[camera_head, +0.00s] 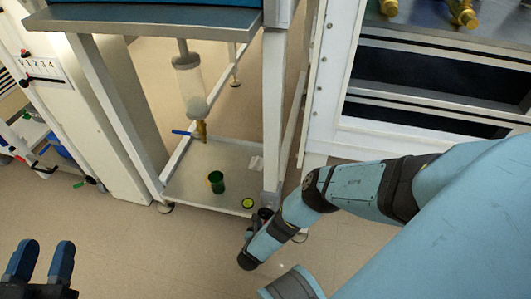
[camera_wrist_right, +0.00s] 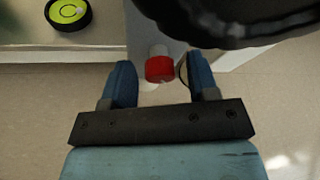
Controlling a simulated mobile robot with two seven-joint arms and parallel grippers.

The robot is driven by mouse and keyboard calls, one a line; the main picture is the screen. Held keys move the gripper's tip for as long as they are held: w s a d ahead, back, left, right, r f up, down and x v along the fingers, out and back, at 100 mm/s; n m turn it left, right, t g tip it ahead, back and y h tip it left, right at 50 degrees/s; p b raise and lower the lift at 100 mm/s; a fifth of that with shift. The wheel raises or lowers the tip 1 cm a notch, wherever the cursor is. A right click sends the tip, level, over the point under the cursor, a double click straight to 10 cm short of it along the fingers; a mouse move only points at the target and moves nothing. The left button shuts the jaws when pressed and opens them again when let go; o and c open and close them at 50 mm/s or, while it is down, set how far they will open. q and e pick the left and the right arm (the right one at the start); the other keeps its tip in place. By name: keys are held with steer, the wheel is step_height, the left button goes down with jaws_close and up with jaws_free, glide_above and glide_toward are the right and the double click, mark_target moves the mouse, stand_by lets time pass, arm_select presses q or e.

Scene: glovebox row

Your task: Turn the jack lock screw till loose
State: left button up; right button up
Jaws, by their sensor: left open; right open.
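A red knob (camera_wrist_right: 160,69), which looks like the jack lock screw, sticks out on a short pale stem from the frame's light post. In the right wrist view it lies between the blue fingers of my right gripper (camera_wrist_right: 160,76). The fingers are apart, with a visible gap on each side of the knob. In the head view my right arm reaches to the foot of the frame's front right leg (camera_head: 273,120), and its hand hides the knob. My left gripper (camera_head: 40,262) is open and empty at the lower left, over bare floor.
The frame's low shelf carries a green cup (camera_head: 216,182) and a yellow-green disc with a black rim (camera_head: 247,203). A clear cylinder (camera_head: 190,85) with a brass valve hangs above. A large dark rounded object (camera_wrist_right: 240,18) fills the wrist view's upper right. Floor in front is clear.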

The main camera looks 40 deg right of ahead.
steer(key=c, duration=0.9)
steer(key=shift+w+f+n+g+h, duration=0.1)
steer(key=shift+n+g+h, duration=0.35)
steer(key=shift+n, duration=0.55)
steer(key=shift+n+g+h, duration=0.25)
steer(key=shift+n+h, duration=0.4)
steer(key=shift+n, duration=0.35)
steer(key=o, duration=0.9)
steer(key=shift+a, duration=0.15)
